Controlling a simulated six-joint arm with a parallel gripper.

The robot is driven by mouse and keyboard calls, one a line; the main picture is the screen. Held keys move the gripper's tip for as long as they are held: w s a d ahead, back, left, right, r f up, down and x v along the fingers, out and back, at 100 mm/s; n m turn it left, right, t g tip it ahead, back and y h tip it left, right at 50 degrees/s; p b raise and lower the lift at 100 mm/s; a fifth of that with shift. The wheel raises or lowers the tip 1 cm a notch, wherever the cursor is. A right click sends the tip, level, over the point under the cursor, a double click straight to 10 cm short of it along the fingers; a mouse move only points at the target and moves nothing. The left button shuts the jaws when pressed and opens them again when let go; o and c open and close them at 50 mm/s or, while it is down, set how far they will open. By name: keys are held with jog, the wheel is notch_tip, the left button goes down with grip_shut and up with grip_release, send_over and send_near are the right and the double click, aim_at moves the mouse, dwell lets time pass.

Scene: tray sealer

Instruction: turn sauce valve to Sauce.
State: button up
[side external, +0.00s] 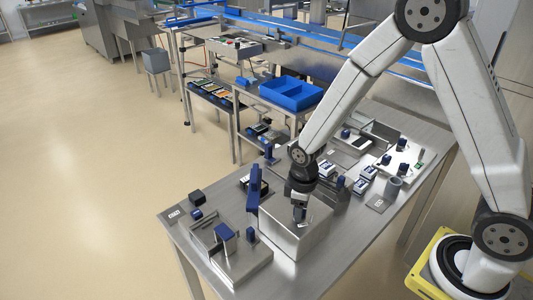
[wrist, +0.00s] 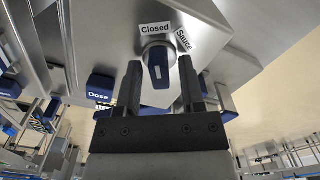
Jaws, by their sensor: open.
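The sauce valve is a dark blue knob (wrist: 158,70) with a white mark, on a round base on a steel housing. Its long side lines up with the "Closed" label (wrist: 155,28); the "Sauce" label (wrist: 184,39) sits to the right of that. My gripper (wrist: 160,64) is open, with one finger on each side of the knob. Whether the fingers touch it cannot be told. In the side external view my gripper (side external: 300,213) points down at the top of the steel box (side external: 283,236) and hides the knob.
A blue part labelled "Dose" (wrist: 98,95) lies left of my gripper in the wrist view. An upright blue lever (side external: 253,188) stands left of the box. A steel fixture with blue parts (side external: 235,262) is at the front left.

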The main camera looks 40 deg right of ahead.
grip_shut()
